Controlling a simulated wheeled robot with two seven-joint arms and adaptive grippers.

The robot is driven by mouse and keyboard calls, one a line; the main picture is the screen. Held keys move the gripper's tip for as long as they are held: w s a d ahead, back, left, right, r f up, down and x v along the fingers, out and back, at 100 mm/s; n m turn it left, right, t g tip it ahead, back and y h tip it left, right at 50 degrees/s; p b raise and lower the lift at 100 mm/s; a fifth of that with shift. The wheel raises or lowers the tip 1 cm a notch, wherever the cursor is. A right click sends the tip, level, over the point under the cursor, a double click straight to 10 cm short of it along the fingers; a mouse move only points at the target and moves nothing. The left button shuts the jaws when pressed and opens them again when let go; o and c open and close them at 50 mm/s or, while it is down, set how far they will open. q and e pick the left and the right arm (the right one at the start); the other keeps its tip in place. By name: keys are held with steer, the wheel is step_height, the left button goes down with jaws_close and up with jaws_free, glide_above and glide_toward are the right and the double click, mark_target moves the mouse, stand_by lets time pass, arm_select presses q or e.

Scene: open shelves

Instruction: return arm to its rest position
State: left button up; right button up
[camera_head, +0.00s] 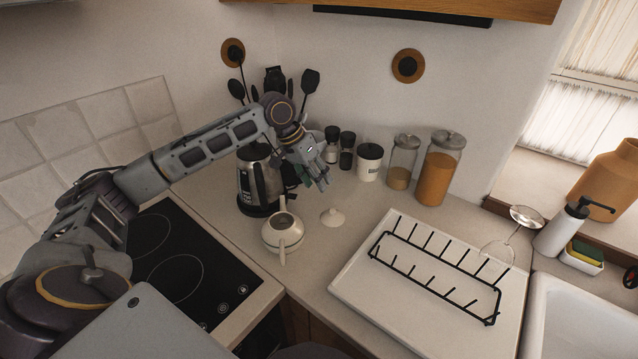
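My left arm reaches in from the left across the hob and the counter. My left gripper (315,179) points down above the counter, just right of the kettle (258,180). Its fingers look apart, with nothing visible between them. The gripper and wrist hide part of the kettle's right side. A white teapot (283,236) stands open in front of the kettle. Its white lid (332,217) lies on the counter to the right, below the gripper and apart from it. My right gripper is not in view.
A black hob (165,250) lies under my arm. Utensils (274,85) stand behind it. Mills, a white canister (370,162) and glass jars (440,168) line the back wall. A black rack (437,265) sits on a white drainboard (365,270) at the right, beside the sink.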

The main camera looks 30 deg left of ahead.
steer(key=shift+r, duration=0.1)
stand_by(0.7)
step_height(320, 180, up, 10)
steer(key=p, duration=0.9)
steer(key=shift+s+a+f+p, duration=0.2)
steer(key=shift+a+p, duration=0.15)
steer(key=shift+p, duration=0.05)
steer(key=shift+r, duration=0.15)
